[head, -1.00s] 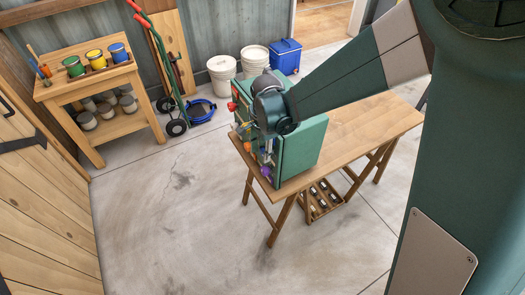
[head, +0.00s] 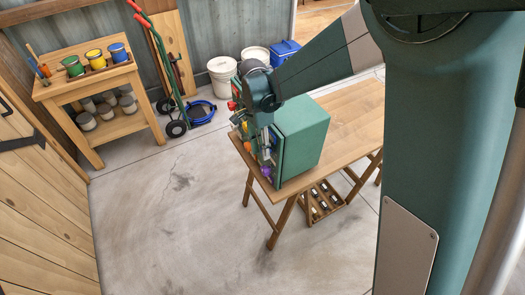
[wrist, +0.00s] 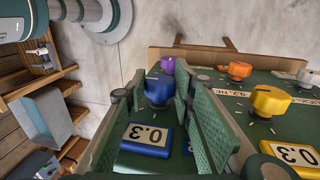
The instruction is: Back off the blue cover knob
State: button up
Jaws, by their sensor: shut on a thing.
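The blue knob (wrist: 159,90) sits on the front of a green cabinet (head: 303,135) on the wooden bench. In the wrist view my gripper (wrist: 152,95) has one finger on each side of the knob and is shut on it. A blue-framed plate with digits (wrist: 146,139) lies beside the knob, between the fingers. In the head view my gripper (head: 265,155) is at the cabinet's front, and my wrist hides part of that face. The blue knob cannot be made out there.
A purple knob (wrist: 168,65), an orange knob (wrist: 239,71) and a yellow knob (wrist: 270,100) are on the same face, close to my fingers. The bench (head: 352,122) is bare to the cabinet's right. Paint cans stand on a side table (head: 90,78). The floor in front is clear.

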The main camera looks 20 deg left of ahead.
jog(key=o, duration=0.9)
jog(key=shift+r, duration=0.1)
jog(key=shift+w+a+r, duration=0.25)
jog(key=shift+a+r, duration=0.05)
jog(key=shift+r, duration=1.65)
jog(key=shift+w+a+r, duration=0.25)
jog(key=shift+w+r, duration=0.05)
jog(key=shift+r, duration=1.6)
jog(key=shift+w+a+r, duration=0.25)
jog(key=shift+a+r, duration=0.05)
jog(key=shift+r, duration=1.65)
jog(key=shift+s, duration=0.1)
